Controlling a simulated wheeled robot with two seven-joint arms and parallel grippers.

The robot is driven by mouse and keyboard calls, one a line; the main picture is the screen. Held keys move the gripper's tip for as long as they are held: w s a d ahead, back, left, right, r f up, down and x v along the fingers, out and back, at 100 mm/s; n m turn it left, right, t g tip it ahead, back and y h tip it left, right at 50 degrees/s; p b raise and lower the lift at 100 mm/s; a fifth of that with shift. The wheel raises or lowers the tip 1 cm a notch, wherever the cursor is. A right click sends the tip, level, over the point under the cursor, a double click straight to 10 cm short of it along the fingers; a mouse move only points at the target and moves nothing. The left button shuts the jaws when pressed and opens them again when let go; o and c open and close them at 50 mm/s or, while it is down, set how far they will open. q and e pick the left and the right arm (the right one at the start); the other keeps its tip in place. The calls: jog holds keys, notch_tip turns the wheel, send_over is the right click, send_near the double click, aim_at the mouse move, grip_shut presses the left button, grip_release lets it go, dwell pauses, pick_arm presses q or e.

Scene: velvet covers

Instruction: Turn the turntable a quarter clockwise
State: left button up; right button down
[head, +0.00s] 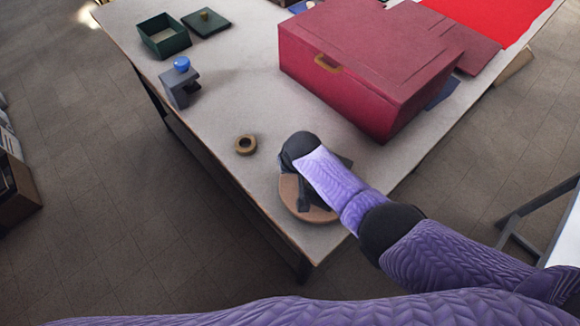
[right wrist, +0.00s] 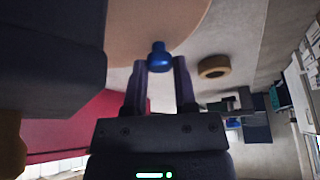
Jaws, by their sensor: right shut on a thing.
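The turntable (head: 289,195) is a round tan disc near the table's front corner. It is partly covered by my right arm and hand, and its disc (right wrist: 135,20) fills the top of the right wrist view. A small blue peg (right wrist: 158,52) stands at the disc's edge in that view. My right gripper (right wrist: 160,72) is shut on the blue peg, with one finger on each side. The peg is hidden in the head view. My left gripper is not in view.
A brown ring (head: 245,145) lies left of the turntable. A grey stand with a blue ball (head: 182,64), a green open box (head: 164,37) and its lid (head: 206,22) are farther back. A large red case (head: 350,70) stands behind the turntable. The table edge is close.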

jog(key=shift+w+d+m+h+b, duration=0.3)
jog(key=shift+w+d+m+h, duration=0.1)
jog(key=shift+m, duration=0.5)
jog(key=shift+w+d+m+h+b, duration=0.3)
jog(key=shift+w+m, duration=0.1)
jog(key=shift+m, duration=0.5)
jog(key=shift+w, duration=0.1)
jog(key=shift+c, duration=2.1)
grip_release()
jog(key=shift+r+p, duration=0.4)
jog(key=p+v, duration=0.6)
jog(key=v, duration=0.3)
